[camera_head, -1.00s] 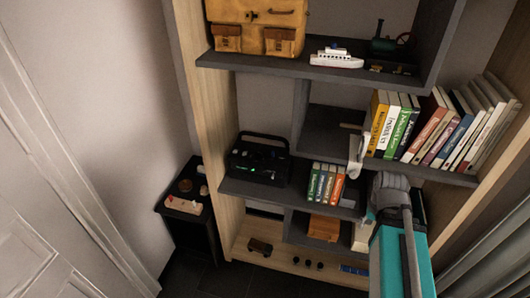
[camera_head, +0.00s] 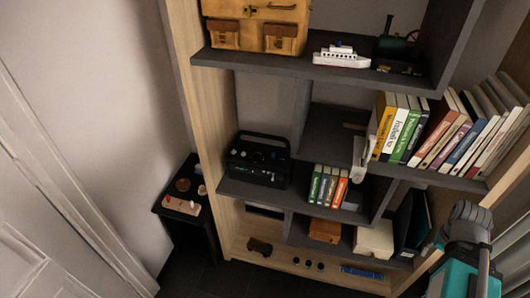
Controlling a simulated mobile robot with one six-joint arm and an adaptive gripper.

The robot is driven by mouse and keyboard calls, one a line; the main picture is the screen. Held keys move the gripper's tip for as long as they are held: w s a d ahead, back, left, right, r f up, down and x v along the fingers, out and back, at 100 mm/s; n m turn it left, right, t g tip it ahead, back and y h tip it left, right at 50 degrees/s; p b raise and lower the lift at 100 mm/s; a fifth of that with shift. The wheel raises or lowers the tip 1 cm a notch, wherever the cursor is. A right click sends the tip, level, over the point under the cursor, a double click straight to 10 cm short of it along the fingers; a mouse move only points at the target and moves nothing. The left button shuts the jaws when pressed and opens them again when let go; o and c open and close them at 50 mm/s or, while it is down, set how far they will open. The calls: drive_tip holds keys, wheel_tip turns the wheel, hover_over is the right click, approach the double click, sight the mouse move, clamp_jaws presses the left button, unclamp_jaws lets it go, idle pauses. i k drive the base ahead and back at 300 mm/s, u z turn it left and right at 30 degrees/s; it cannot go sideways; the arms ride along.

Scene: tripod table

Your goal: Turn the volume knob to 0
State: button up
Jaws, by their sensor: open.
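A black radio-like device (camera_head: 258,160) with a carrying handle stands on the middle-left shelf of the bookcase. Small light and greenish marks show on its front, too small to tell which is the volume knob or where it points. My arm (camera_head: 466,225), grey and teal, shows at the lower right, well apart from the device. My gripper's fingers are not visible in this view.
Small books (camera_head: 328,186) stand right of the device. A white object (camera_head: 359,160) hangs at the shelf edge by the larger books (camera_head: 410,128). A yellow-brown bag (camera_head: 258,25) and a ship model (camera_head: 341,57) are above. A small black table (camera_head: 178,210) stands left.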

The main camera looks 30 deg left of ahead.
sight(256, 156)
drive_tip(key=z, duration=0.05)
drive_tip(key=k, duration=1.5)
drive_tip(key=u, duration=0.8)
drive_tip(key=i, duration=0.95)
